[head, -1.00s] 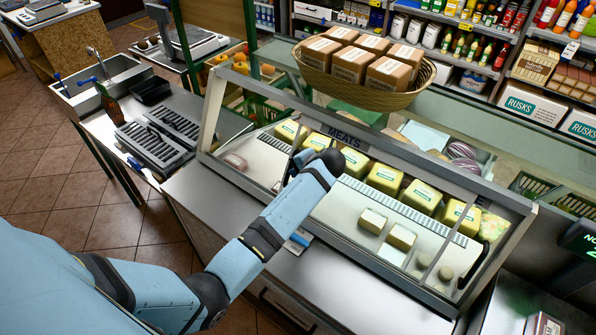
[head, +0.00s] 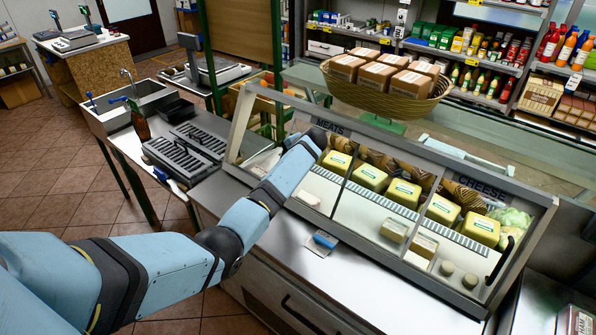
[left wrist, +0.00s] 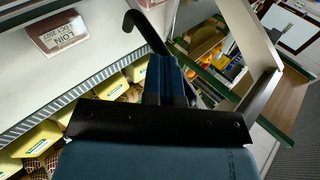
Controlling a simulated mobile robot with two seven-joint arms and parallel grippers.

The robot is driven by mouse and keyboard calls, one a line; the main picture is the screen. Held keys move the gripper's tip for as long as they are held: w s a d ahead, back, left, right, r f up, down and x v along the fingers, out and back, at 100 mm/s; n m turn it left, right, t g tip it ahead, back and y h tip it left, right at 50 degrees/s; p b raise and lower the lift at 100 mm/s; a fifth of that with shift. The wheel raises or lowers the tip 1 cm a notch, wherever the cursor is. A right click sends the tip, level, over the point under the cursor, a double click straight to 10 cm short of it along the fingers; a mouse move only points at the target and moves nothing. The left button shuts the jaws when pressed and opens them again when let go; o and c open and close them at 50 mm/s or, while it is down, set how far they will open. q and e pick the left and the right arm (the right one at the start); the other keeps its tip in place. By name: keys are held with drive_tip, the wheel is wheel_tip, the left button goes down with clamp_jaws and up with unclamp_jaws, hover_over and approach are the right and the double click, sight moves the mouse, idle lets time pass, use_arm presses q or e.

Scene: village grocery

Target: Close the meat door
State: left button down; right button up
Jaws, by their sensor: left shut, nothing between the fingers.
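The glass-fronted case (head: 424,288) has a MEATS sign (head: 330,127) on its left part and a CHEESE sign (head: 478,181) on its right. The meat door lies at the left part, largely behind my arm, and I cannot tell how far it stands open. In the left wrist view a dark hooked handle (left wrist: 147,32) stands just beyond the fingers of my left gripper (left wrist: 170,72). The fingers are shut and empty; I cannot tell whether they touch the handle. In the head view they are hidden behind my wrist. My right gripper is not in view.
A steel counter ledge (head: 290,247) with a blue-marked item (head: 325,239) runs along the case front. A basket of boxes (head: 392,100) sits on top. The cheese side has a dark handle (head: 502,258). A sink counter (head: 125,135) stands left; floor there is clear.

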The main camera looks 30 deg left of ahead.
use_arm(q)
drive_tip(key=a, duration=0.2)
drive_tip(key=w+a, duration=0.1)
drive_tip(key=a, duration=0.3)
drive_tip(key=shift+w+a+f+b, duration=0.1)
drive_tip(key=shift+w+f+b, duration=0.1)
drive_tip(key=shift+f+b, duration=0.1)
drive_tip(key=w+a+b, duration=0.2)
drive_tip(key=a+b, duration=0.4)
drive_tip(key=a, duration=1)
drive_tip(key=shift+a+r, duration=0.35)
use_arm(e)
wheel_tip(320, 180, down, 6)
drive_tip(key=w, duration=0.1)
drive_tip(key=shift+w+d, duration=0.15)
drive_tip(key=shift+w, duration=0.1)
use_arm(q)
drive_tip(key=shift+r, duration=0.1)
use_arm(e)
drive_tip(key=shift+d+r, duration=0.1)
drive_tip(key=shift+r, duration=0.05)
